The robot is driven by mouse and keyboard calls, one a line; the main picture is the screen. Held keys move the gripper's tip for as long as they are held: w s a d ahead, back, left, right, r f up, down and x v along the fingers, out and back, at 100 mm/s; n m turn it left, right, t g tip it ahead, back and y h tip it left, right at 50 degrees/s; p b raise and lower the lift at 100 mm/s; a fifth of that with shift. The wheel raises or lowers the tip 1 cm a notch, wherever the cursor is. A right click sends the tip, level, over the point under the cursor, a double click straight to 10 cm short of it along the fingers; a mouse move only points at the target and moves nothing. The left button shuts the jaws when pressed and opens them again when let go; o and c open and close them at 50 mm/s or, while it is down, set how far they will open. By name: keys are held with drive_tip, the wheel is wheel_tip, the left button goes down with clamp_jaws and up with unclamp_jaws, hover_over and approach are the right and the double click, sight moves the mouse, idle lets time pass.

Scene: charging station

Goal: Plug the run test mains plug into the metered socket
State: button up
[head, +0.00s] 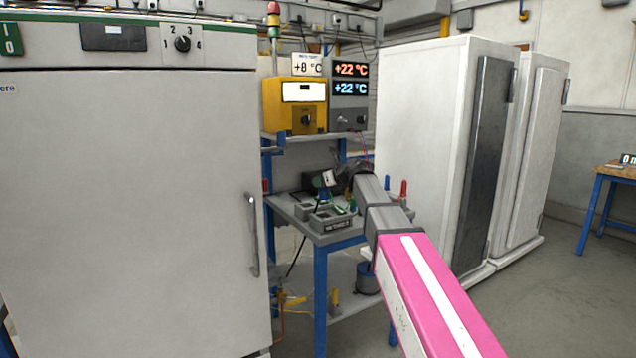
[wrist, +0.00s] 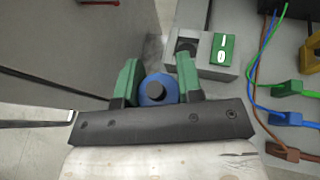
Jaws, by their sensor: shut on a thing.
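My gripper (wrist: 158,88) has its green fingers shut on a blue round thing with a dark centre, which looks like the mains plug (wrist: 154,98). Its front and any pins are hidden from me. In the head view my arm reaches over the bench and hides most of the gripper.
Green, blue and brown leads with plugs (wrist: 285,118) lie right of the box. The grey bench (head: 335,236) stands between a large grey cabinet (head: 130,200) on the left and white cabinets (head: 420,140) on the right. A yellow instrument (head: 290,105) sits on the shelf above.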

sight(321, 195)
drive_tip(key=shift+f, duration=0.15)
drive_tip(key=shift+f, duration=2.75)
drive_tip(key=shift+f, duration=1.5)
drive_tip(key=o, duration=1)
drive_tip(key=shift+o, duration=0.2)
drive_tip(key=v, duration=1)
drive_tip(key=shift+s+d+r, duration=0.15)
drive_tip(key=shift+s+d, duration=0.1)
